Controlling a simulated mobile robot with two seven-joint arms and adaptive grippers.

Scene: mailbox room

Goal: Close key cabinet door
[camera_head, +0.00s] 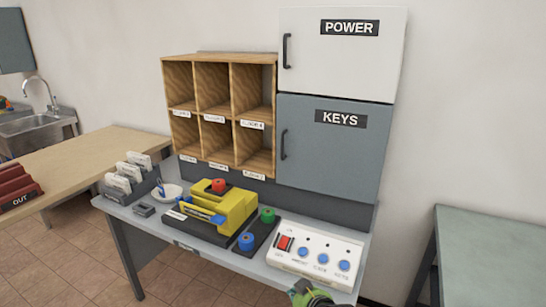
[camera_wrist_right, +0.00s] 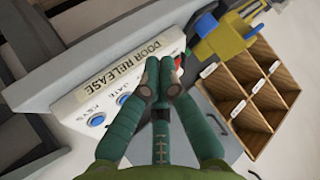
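The key cabinet door (camera_head: 335,155) is the grey panel labelled KEYS, with a dark handle (camera_head: 283,145) on its left edge. It looks flush with the cabinet front; I see no clear gap. My right gripper (camera_head: 312,297), green, shows at the bottom edge of the head view, in front of the white button panel and well below the door. In the right wrist view its fingers (camera_wrist_right: 164,70) meet at the tips with nothing seen between them. A grey surface beside the fingers there is partly hidden by them. My left gripper is not in view.
A white POWER door (camera_head: 340,60) sits above. Wooden pigeonholes (camera_head: 212,130) stand to the left. Below are a yellow device (camera_head: 232,212) and a white button panel (camera_head: 322,250), labelled DOOR RELEASE in the wrist view. A grey-green table (camera_head: 495,250) stands at right.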

